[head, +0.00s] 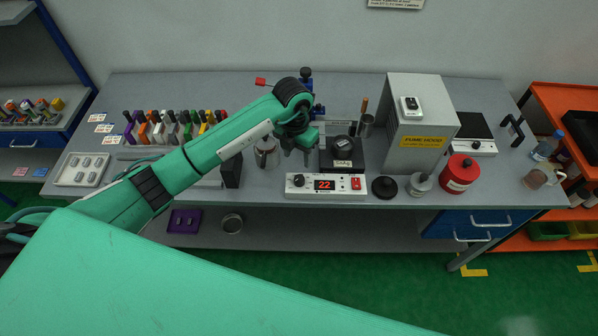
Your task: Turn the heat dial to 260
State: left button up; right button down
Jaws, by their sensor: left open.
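A white control box (340,193) stands at the front edge of the bench in the head view. Its black heat dial (297,181) is on the left of its front panel, beside a red display (325,184) that reads 22. A red switch (355,184) is at the panel's right end. The dial's pointer is too small to read. My left gripper (297,156) points down just above and behind the dial. It is open, apart from the dial, with nothing seen between its fingers. My right gripper is not in view.
A black device (342,155) stands behind the control box. A black round lid (384,187), a grey pot (419,184) and a red canister (459,174) stand to the right. The fume hood (420,125) rises behind them.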

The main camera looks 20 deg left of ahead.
aim_at(299, 178)
pick_arm(q)
jog(key=f+p, duration=0.1)
jog(key=f, duration=0.2)
jog(key=f+p, duration=0.1)
jog(key=f, duration=0.2)
jog(key=f+p, duration=0.1)
jog(key=f, duration=0.2)
jog(key=shift+s+d+f, duration=0.1)
jog(key=shift+d+f, duration=0.15)
jog(key=shift+f, duration=0.1)
jog(key=shift+c, duration=0.2)
jog(key=c, duration=0.9)
